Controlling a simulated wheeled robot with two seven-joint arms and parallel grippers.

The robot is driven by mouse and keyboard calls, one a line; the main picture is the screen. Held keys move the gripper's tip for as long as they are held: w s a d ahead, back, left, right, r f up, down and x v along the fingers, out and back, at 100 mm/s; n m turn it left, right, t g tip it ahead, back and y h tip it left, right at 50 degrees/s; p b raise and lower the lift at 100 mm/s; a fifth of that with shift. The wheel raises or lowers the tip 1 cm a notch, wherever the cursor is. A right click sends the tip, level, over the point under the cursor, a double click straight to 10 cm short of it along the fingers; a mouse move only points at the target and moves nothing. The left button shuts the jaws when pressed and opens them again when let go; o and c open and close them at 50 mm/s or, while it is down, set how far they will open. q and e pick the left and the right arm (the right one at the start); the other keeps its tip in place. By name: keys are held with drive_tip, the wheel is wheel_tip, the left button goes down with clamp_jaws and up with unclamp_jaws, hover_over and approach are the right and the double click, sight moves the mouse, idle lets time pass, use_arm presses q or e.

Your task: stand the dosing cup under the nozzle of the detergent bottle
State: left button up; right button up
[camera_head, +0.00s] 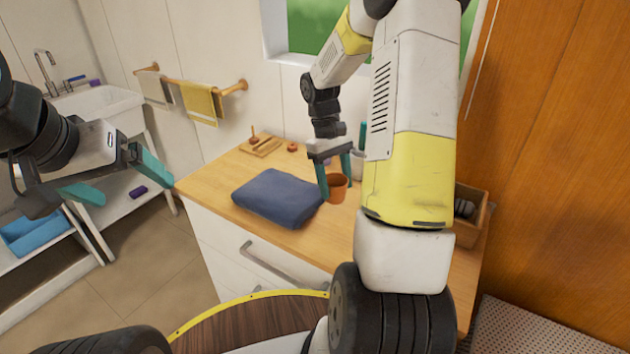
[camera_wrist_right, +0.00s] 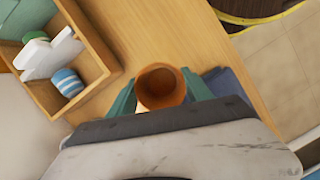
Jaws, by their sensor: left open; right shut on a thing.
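The dosing cup appears as a small orange-brown cup (camera_head: 336,188) in the head view. It also shows in the right wrist view (camera_wrist_right: 160,85), its open mouth facing that camera. My right gripper (camera_head: 337,184) is shut on it, with teal fingers on either side. The cup is over the wooden counter; I cannot tell whether it touches it. A white object with a teal upper part (camera_head: 359,164) stands just behind, largely hidden by my right arm; it may be the detergent bottle, and its nozzle cannot be made out. My left gripper (camera_head: 118,180) is open and empty, away from the counter.
A folded blue towel (camera_head: 278,197) lies on the wooden counter (camera_head: 225,171) left of the cup. A wooden crate (camera_wrist_right: 101,72) at the right end holds white, green and blue-striped items. A wooden tray (camera_head: 262,147) lies at the back. A sink (camera_head: 100,105) is far left.

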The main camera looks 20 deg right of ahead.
sight(335, 199)
drive_tip(key=shift+f, duration=2.75)
drive_tip(key=o, duration=1.5)
drive_tip(key=shift+f, duration=0.1)
drive_tip(key=shift+c, duration=0.2)
